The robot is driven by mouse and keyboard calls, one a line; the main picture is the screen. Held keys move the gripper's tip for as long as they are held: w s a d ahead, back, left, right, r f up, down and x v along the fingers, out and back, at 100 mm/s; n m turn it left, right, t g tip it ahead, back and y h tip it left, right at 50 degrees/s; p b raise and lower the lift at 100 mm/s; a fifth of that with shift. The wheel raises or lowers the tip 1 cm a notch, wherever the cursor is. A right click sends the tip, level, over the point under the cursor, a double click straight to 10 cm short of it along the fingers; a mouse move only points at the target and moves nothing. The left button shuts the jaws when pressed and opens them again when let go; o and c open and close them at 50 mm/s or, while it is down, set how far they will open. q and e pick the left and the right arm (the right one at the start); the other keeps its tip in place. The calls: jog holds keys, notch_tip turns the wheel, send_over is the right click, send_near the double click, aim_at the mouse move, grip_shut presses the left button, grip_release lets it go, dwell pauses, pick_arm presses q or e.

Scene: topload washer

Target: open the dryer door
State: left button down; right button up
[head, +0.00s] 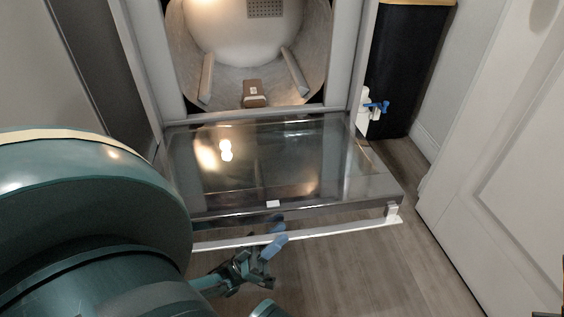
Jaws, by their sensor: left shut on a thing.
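The dryer door (330,165) is a dark glass panel, hinged along its lower edge and folded down towards me, well open. A white handle bar (345,229) runs along its free edge. Above it the drum (205,75) is in full view, with a small brown block inside (255,93). My left gripper (272,247), with blue fingertips, is shut on the handle bar near its middle. My left arm hides the door's lower left corner. My right gripper is out of view.
A dark cabinet (408,70) stands right of the dryer, with a small white and blue fitting (372,106) by it. A white panelled door (510,170) is at the right. Wood floor (350,275) is clear in front.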

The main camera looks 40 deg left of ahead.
pick_arm(q)
jog(key=shift+f, duration=0.5)
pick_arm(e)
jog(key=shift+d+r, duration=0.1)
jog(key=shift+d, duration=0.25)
pick_arm(q)
jog(key=c, duration=1.2)
grip_release()
